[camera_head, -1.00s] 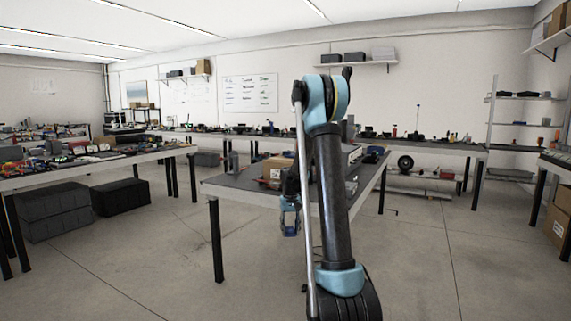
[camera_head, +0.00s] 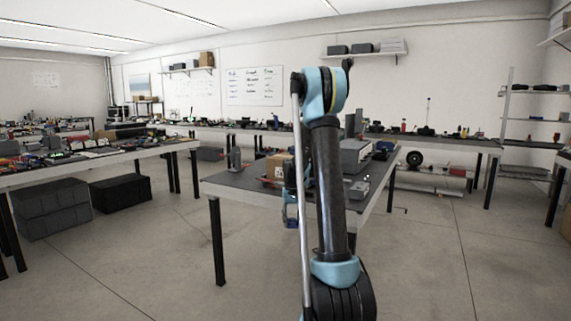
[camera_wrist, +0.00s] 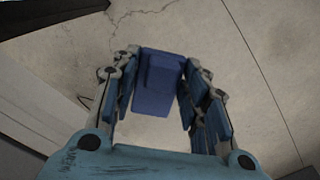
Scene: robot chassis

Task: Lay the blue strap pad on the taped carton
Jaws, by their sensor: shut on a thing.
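The blue strap pad (camera_wrist: 158,80) is held between the fingers of my gripper (camera_wrist: 160,88) in the wrist view, with bare floor below it. In the head view my gripper (camera_head: 291,210) hangs by the front edge of the middle table, partly hidden by my arm; the pad cannot be made out clearly there. A brown carton (camera_head: 272,171) stands on that table, behind my gripper in the picture. Its right side is partly covered by my arm, and its tape is too small to tell.
The middle table (camera_head: 235,182) has a grey device (camera_head: 355,157) at its right and a dark upright item (camera_head: 235,160) at its back left. A cluttered table (camera_head: 95,158) stands at the left. Black crates (camera_head: 120,192) are on the floor. Floor in front is clear.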

